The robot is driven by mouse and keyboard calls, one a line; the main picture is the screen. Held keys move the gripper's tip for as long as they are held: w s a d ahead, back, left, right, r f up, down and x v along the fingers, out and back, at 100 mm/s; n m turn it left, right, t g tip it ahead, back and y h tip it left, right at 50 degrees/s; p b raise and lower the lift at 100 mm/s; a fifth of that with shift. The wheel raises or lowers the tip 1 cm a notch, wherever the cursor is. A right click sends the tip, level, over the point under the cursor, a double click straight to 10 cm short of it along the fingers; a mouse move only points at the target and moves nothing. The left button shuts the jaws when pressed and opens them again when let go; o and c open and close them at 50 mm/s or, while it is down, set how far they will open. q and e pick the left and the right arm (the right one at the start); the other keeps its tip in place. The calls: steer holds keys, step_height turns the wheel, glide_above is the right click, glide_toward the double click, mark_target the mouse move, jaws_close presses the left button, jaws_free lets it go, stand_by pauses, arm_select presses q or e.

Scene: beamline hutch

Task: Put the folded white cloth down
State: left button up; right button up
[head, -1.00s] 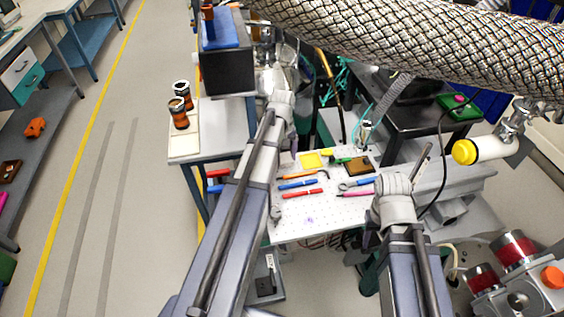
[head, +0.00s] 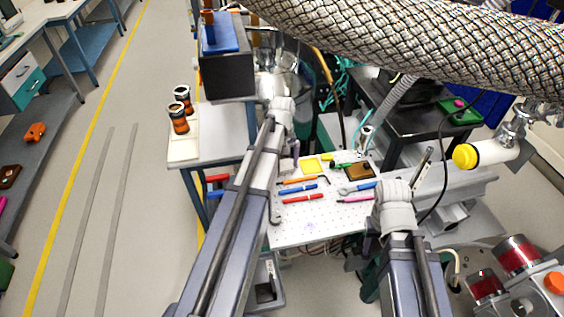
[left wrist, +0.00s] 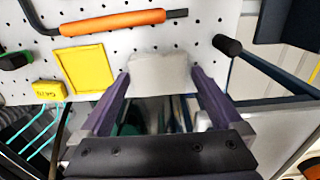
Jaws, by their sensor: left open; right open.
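The folded white cloth (left wrist: 160,75) shows in the left wrist view as a small pale block at the board's edge, beside the yellow square. My left gripper (left wrist: 162,92) is open, with one finger at each side of the cloth. I cannot tell whether the fingers touch it. In the head view my left arm covers the cloth, and part of the left gripper (head: 292,154) shows beside the board. My right arm ends over the board's right side; its gripper (head: 420,170) is open, its jaws mostly hidden by the wrist.
The white perforated board (head: 285,232) holds a yellow square (head: 311,162), an orange hex key (left wrist: 115,20), a brown block (head: 360,171), red and blue tools. A side table (head: 215,150) with two jars (head: 180,110) stands left. A braided hose (head: 400,40) hangs overhead.

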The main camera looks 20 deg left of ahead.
mark_target(282, 165)
arm_select(q)
step_height(282, 165, up, 12)
steer(key=p, duration=1.2)
steer(key=s+d+m, duration=0.5)
steer(key=s+d, duration=0.4)
steer(key=d, duration=0.2)
steer(key=s+d+m+y, duration=0.1)
steer(key=s+d+m, duration=0.5)
steer(key=s+d, duration=0.3)
steer(key=d, duration=0.3)
steer(key=shift+d, duration=0.3)
arm_select(e)
step_height(282, 165, up, 12)
arm_select(q)
steer(key=shift+r, duration=0.1)
